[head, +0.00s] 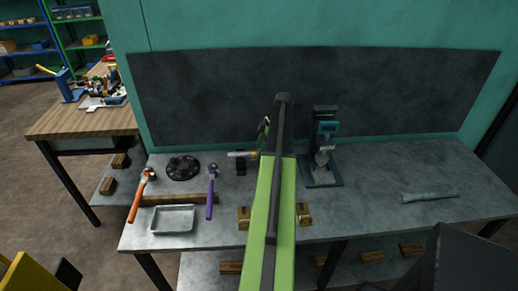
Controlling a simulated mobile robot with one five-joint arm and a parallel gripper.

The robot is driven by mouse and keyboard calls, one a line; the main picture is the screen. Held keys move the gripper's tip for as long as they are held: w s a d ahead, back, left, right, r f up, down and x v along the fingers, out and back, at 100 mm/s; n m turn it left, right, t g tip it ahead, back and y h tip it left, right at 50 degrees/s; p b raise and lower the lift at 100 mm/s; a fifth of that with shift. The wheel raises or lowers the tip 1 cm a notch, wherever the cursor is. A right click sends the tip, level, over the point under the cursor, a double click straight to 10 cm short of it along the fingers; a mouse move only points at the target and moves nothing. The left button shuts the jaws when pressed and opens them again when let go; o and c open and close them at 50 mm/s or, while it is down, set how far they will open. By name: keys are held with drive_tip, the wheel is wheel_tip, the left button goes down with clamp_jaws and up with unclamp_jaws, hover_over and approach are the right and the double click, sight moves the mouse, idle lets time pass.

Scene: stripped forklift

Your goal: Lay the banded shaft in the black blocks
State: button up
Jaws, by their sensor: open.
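The banded shaft (240,154) is a short, pale metal bar with a yellow band near its right visible end. It lies level at the middle back of the bench, and its right part is hidden behind my arm. One black block (241,169) shows just below it in the picture; I cannot tell if the shaft rests in it. No second black block shows clearly. My gripper (262,150) is partly hidden behind my green arm, close to the banded end of the shaft. It is open; I cannot tell if its fingers are around the shaft.
The grey bench (375,212) holds a dark ring plate (183,168), orange-handled tool (137,200), purple-handled tool (211,195), metal tray (173,219), brass blocks (304,214), press stand (322,150) and plain grey shaft (429,197). A dark panel (400,95) stands behind. The bench's right side is mostly free.

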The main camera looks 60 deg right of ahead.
drive_tip(key=p+v, duration=1.3)
drive_tip(key=v, duration=0.2)
drive_tip(key=shift+r, duration=0.3)
drive_tip(key=shift+s, duration=0.1)
